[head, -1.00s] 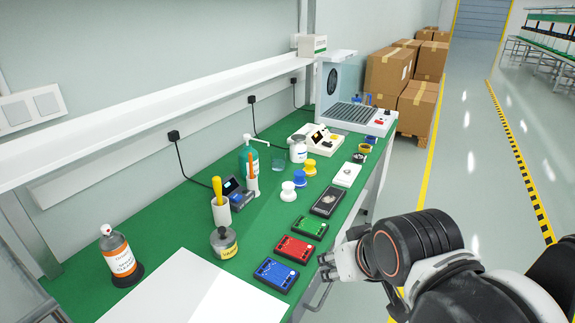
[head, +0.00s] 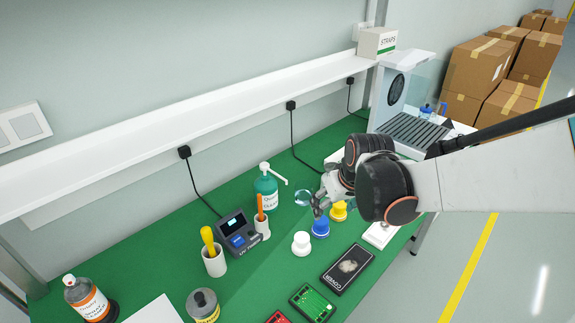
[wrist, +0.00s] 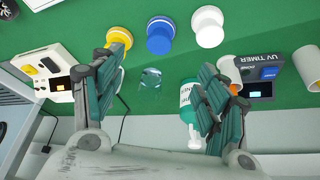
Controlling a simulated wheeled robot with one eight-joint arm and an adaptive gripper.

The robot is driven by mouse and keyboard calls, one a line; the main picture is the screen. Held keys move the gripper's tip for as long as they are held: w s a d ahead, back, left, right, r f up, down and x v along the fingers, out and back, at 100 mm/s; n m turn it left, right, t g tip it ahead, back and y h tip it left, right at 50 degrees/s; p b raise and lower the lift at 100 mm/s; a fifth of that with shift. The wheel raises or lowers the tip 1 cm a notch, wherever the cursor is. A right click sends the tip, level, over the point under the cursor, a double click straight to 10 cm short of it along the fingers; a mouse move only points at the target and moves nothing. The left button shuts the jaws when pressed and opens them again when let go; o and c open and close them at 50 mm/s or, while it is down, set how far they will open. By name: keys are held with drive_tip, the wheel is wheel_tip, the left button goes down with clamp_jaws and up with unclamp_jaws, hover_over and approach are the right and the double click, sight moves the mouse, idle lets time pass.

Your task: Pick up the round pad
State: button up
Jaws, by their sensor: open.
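No thing in view is plainly a round pad; I cannot tell which round item it is. My gripper (head: 318,203) is open over the bench, and its two spread fingers show in the wrist view (wrist: 163,62). A small clear glass cup (wrist: 150,78) appears between them, with nothing held. Round knob-like pieces stand nearby: blue (wrist: 159,36), white (wrist: 208,27) and yellow (wrist: 118,35), the last partly hidden by a finger. In the head view the blue piece (head: 320,229) is just below the gripper, the white one (head: 301,244) to its left.
A green pump bottle (head: 266,190), a UV timer (head: 236,236) and a pot with a yellow-handled tool (head: 213,260) stand to the left. A shelf (head: 200,115) runs along the wall. My arm hides part of the bench's right end.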

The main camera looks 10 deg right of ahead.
sight(323, 222)
drive_tip(key=b+x, duration=0.3)
drive_tip(key=x, duration=0.7)
drive_tip(key=shift+w, duration=0.2)
drive_tip(key=x, duration=0.1)
drive_tip(key=b+x, duration=0.1)
drive_tip(key=x, duration=0.1)
drive_tip(key=b+x, duration=0.1)
drive_tip(key=shift+s+f, duration=0.3)
drive_tip(key=shift+w+f+b, duration=0.25)
drive_tip(key=shift+f+b, duration=0.1)
drive_tip(key=shift+r, duration=0.1)
drive_tip(key=shift+c, duration=0.3)
drive_tip(key=c, duration=1)
